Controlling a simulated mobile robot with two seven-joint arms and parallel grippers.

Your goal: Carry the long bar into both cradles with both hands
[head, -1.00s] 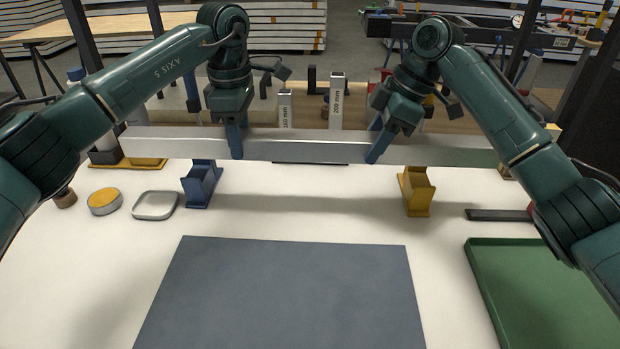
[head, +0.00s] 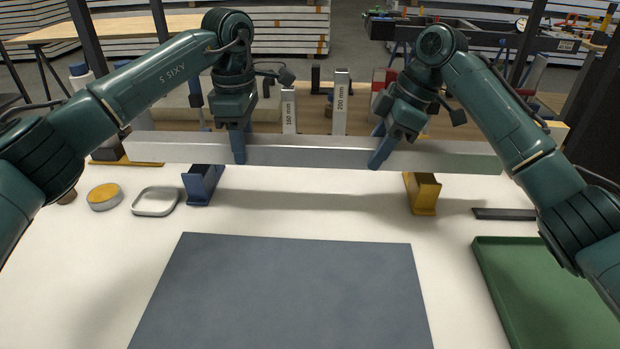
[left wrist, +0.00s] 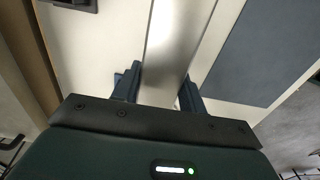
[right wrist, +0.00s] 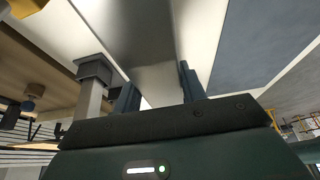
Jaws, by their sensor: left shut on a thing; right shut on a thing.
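The long bar (head: 310,151) is a silver metal beam, held roughly level above the table in the head view. My left gripper (head: 238,148) is shut on it left of its middle. My right gripper (head: 380,150) is shut on it right of its middle, with tilted fingers. The bar also runs between the fingers in the left wrist view (left wrist: 176,45) and the right wrist view (right wrist: 140,40). The blue cradle (head: 203,187) stands on the table below the bar at left. The yellow cradle (head: 422,195) stands below it at right. The bar looks apart from both cradles and partly hides their tops.
A grey mat (head: 285,290) lies in front. A green tray (head: 545,290) is at front right, with a dark bar (head: 503,214) behind it. A yellow-topped tin (head: 104,197) and a metal dish (head: 156,202) sit at left. Upright gauge blocks (head: 340,100) stand behind the bar.

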